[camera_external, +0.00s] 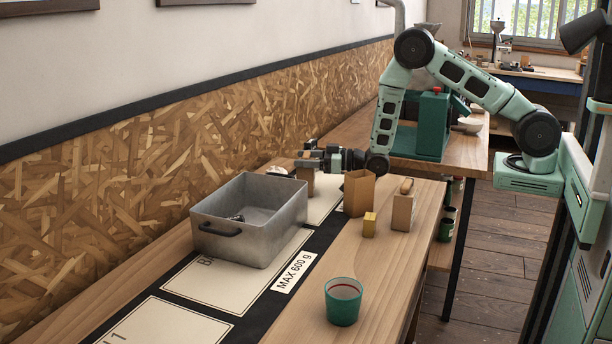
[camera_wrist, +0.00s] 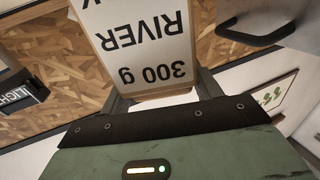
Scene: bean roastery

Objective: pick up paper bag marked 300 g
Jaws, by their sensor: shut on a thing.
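The paper bag marked 300 g (camera_wrist: 142,48) fills the upper middle of the wrist view, its white label reading "RIVER" and "300 g" upside down. My gripper (camera_external: 307,160) is shut on this bag, with one finger on each side of it. In the external view the held bag (camera_external: 306,180) is a small brown shape just behind the grey metal bin. The bin hides part of its surroundings, and I cannot tell whether its base touches the surface.
The grey metal bin (camera_external: 222,223) stands close in front of the held bag. An open brown bag (camera_external: 358,194), a small yellow block (camera_external: 369,225) and another paper bag (camera_external: 403,212) stand to the right. A green cup (camera_external: 343,304) is near the front. The wall (camera_external: 150,190) runs along the left.

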